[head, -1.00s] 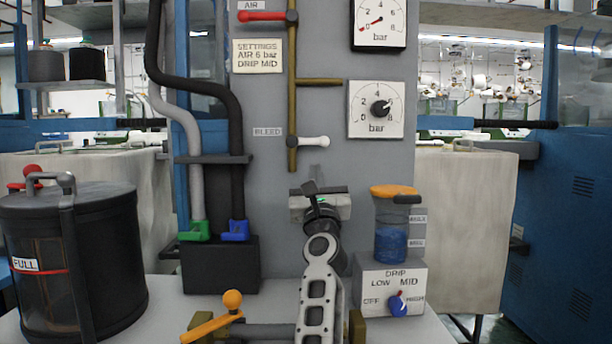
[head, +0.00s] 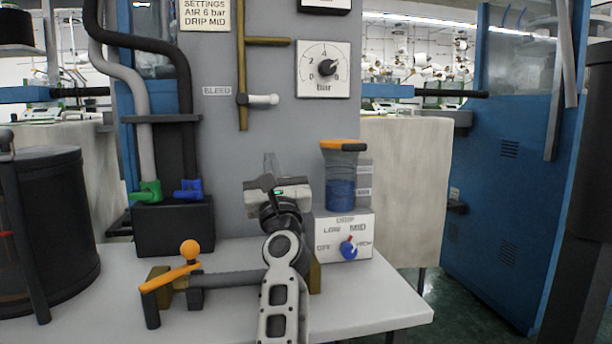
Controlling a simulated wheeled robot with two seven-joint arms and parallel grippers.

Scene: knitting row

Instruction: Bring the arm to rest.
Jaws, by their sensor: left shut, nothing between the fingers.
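My left arm comes up from the bottom of the head view, and my left gripper (head: 270,163) points away toward the grey panel (head: 290,125). Its fingers are shut with nothing held. It appears in front of the panel, below the gauge and left of the blue-filled bottle (head: 341,186); I cannot tell how far it is from the panel. My forearm hides part of the bench and of the dark bar behind it. My right gripper is not in view.
On the white bench (head: 375,305) are an orange-handled lever (head: 170,276), a black box (head: 172,228) with green and blue hose fittings, a dark tank (head: 60,215), and the drip box (head: 330,228). A blue cabinet (head: 510,215) stands at right, with open floor before it.

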